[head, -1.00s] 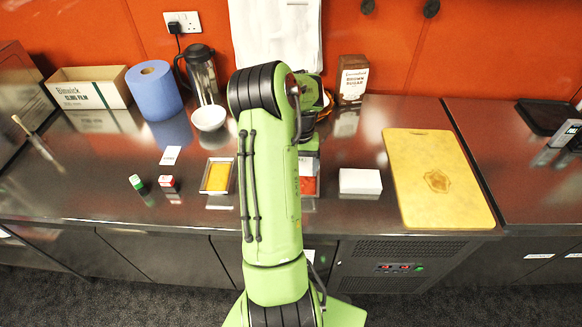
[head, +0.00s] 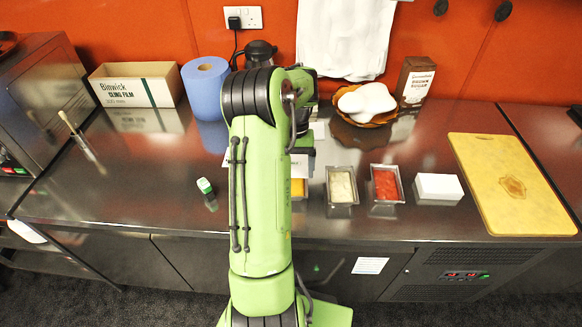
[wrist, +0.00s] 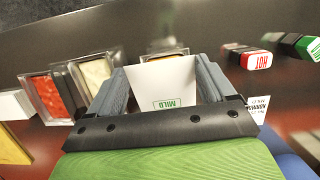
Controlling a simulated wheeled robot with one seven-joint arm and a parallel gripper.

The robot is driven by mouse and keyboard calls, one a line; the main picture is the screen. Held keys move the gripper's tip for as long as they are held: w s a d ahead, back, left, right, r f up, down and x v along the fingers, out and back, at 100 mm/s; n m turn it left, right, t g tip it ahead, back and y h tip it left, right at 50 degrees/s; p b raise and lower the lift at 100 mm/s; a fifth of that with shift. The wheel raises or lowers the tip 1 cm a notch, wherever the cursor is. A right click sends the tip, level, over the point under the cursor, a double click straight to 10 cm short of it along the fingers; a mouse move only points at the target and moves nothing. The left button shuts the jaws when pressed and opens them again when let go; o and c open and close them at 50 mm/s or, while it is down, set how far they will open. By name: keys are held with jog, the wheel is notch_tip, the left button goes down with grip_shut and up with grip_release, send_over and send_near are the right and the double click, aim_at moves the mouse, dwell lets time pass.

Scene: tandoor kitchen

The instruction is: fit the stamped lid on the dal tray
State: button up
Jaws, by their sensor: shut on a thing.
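My gripper (wrist: 163,78) is shut on a white lid stamped MILD in green (wrist: 160,82), seen in the wrist view; my arm hides the gripper in the head view. The dal tray with yellow contents (head: 298,188) stands on the counter, mostly hidden by my arm. In the wrist view only a strip of the dal tray (wrist: 166,53) shows beyond the lid. The lid is apart from the counter, but its height over the tray is hard to tell.
A cream-filled tray (head: 341,186) and red-filled tray (head: 386,184) stand to the right, then a white block (head: 438,187) and yellow board (head: 512,185). A red HOT stamp (wrist: 257,60) and green stamp (wrist: 305,46) stand on the other side. A basket (head: 368,119) is behind.

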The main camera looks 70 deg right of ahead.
aim_at(293, 168)
jog(key=f, duration=0.1)
jog(key=f+b, duration=0.2)
jog(key=shift+w+d, duration=0.2)
jog(key=shift+w, duration=0.05)
jog(key=shift+d+f+b, duration=0.2)
jog(key=shift+f+b, duration=0.75)
jog(key=shift+f, duration=0.15)
jog(key=shift+w+d+f, duration=0.1)
jog(key=shift+d+f, duration=0.35)
jog(key=shift+f, duration=0.25)
jog(key=o, duration=0.8)
jog(key=shift+o, duration=0.2)
jog(key=shift+r, duration=0.1)
jog(key=shift+p+v, duration=2.9)
jog(key=shift+p, duration=0.75)
